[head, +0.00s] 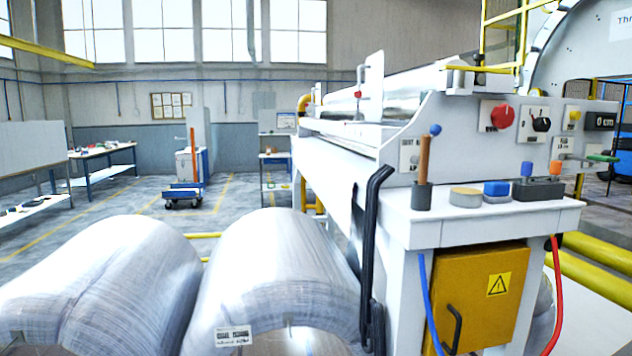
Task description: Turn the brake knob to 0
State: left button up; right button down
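The machine's end panel (450,125) is at the right in the head view. It carries a large red knob (502,116) on a light plate and a black knob (541,124) on another plate to its right. The labels around both knobs are too small to read, so I cannot tell which one is the brake knob or where it points. A yellow button (575,115) and a dark display (601,121) sit farther right. Neither of my grippers shows in this view.
Below the panel, a white ledge (470,225) holds a dark cup (421,196), a round tin (465,197) and a blue item (497,190). Black bent bars (370,230) rise at its left. Large wrapped coils (270,270) fill the front left. A yellow cabinet (478,298) is below.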

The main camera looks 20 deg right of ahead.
aim_at(540, 124)
jog(key=z, duration=1.9)
jog(key=u, duration=0.95)
jog(key=i+l+u, duration=0.1)
jog(key=l+u, duration=1.1)
jog(key=l, duration=0.3)
jog(key=k+l+u, duration=0.2)
jog(key=l, duration=0.35)
jog(key=l+u, duration=0.1)
jog(key=l, duration=0.35)
jog(key=k+l, duration=0.15)
jog(key=l, duration=0.25)
jog(key=l+u, duration=0.15)
jog(key=l, duration=0.3)
jog(key=k+l, duration=0.15)
jog(key=l, duration=0.25)
jog(key=k+l+u, duration=0.15)
jog(key=l, duration=0.25)
